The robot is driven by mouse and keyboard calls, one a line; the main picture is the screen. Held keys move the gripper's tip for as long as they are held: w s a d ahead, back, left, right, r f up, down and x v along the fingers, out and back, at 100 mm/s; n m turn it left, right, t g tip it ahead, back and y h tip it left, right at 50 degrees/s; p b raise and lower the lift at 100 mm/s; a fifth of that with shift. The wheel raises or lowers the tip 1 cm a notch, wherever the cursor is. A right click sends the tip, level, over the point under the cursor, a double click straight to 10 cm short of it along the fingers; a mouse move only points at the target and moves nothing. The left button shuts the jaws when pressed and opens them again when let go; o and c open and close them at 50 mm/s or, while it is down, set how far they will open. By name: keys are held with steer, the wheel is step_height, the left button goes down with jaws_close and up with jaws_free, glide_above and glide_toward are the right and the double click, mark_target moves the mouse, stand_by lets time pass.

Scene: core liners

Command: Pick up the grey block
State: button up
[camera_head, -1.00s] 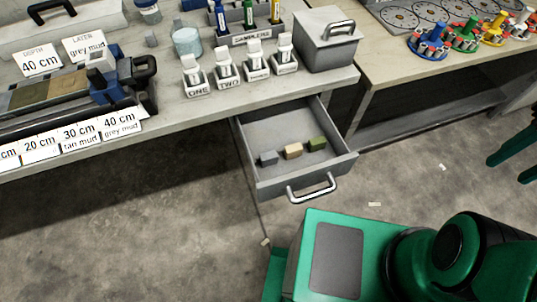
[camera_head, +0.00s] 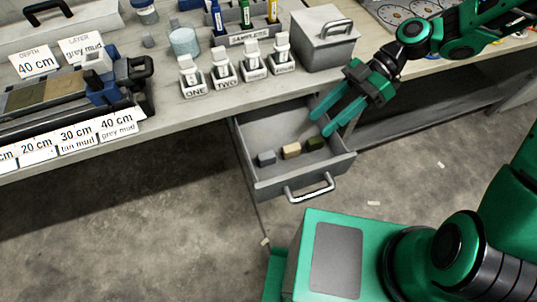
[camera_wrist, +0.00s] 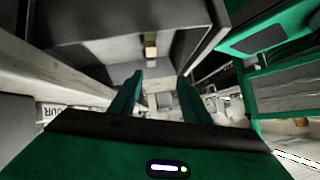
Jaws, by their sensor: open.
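The grey block (camera_head: 267,158) lies on the floor of the open drawer (camera_head: 262,126), leftmost in a row with a tan block (camera_head: 291,151) and an olive block (camera_head: 314,144). My gripper (camera_head: 320,124) is open and empty. Its green fingers reach over the drawer's right back part, above and right of the grey block and apart from it. In the wrist view my gripper (camera_wrist: 160,77) shows its two fingers spread, with the drawer beyond. A small tan block (camera_wrist: 150,51) shows there; the grey one cannot be clearly made out.
The drawer's handle (camera_head: 310,191) faces the front. On the bench above stand a grey lidded box (camera_head: 322,45), several white labelled holders (camera_head: 222,70) and a rack of samplers (camera_head: 245,28). My arm passes close to the right bench's edge.

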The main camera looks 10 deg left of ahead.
steer(key=s+a+r+n+g+y, duration=0.1)
steer(key=a+r+n+g+y, duration=0.1)
steer(key=a+n, duration=0.3)
glide_toward(269, 154)
steer(key=shift+s+a+m, duration=0.1)
steer(key=shift+a+m, duration=0.05)
steer(key=shift+m, duration=0.15)
steer(key=shift+s+a+f, duration=0.1)
steer(key=shift+s+f, duration=0.05)
steer(key=shift+f, duration=0.1)
steer(key=shift+x, duration=3.55)
steer(key=shift+r, duration=0.1)
jaws_close()
